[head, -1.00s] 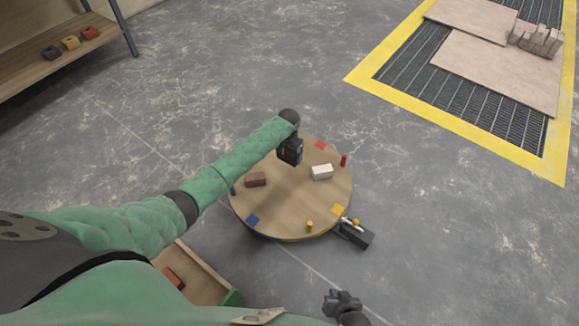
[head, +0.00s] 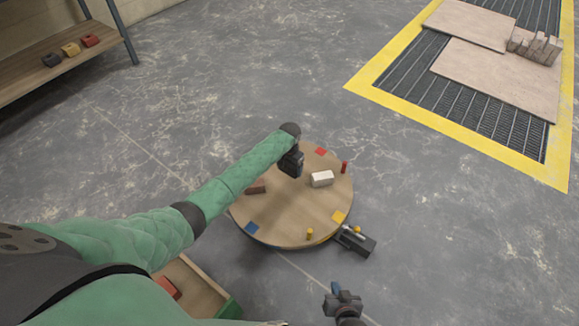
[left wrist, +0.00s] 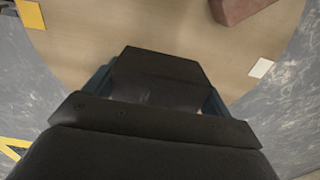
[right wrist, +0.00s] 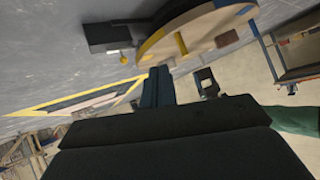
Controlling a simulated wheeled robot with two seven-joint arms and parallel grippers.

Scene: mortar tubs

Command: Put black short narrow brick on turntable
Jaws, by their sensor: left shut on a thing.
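My left gripper (head: 291,163) is over the round wooden turntable (head: 290,215), between a brown brick and a white brick. In the left wrist view its blue fingers are shut on the black short narrow brick (left wrist: 158,75), with the turntable top (left wrist: 110,25) behind it. I cannot tell whether the brick touches the top. My right gripper (head: 342,298) is apart from the turntable, near its front right. In the right wrist view its blue fingers (right wrist: 157,88) look closed together and empty.
On the turntable are the white brick (head: 321,178), the partly hidden brown brick (head: 257,187), a red peg (head: 344,167), a yellow peg (head: 309,234) and coloured patches. A dark device (head: 356,241) adjoins its front right rim. A shelf (head: 50,72) with bricks stands far left.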

